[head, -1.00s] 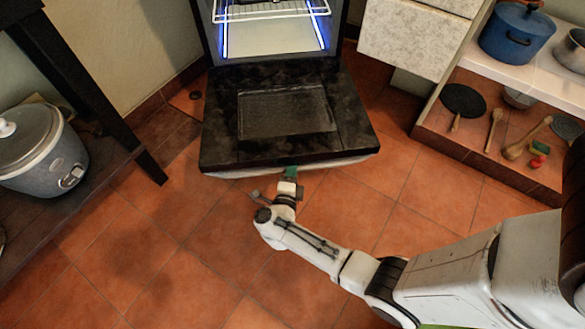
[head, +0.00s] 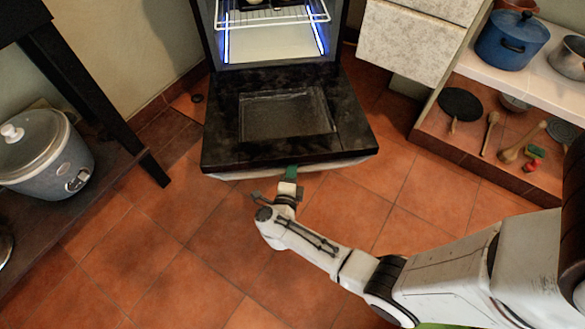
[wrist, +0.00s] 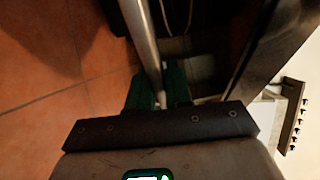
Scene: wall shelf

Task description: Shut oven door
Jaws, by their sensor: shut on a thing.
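The oven door (head: 287,125) is dark and hangs open, folded down nearly flat in front of the oven (head: 270,38). The oven's cavity is lit blue and holds a wire rack. My gripper (head: 291,173) is at the door's front edge, near its middle. In the wrist view, the green fingers of my gripper (wrist: 159,88) are shut on a pale bar, the door handle (wrist: 141,35). The finger contact is partly hidden by the door edge in the head view.
A dark table leg and low shelf with a slow cooker (head: 45,152) stand at the left. A white cabinet (head: 415,38) and a shelf with a blue pot (head: 508,40) and utensils are at the right. The tiled floor (head: 185,260) before the door is clear.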

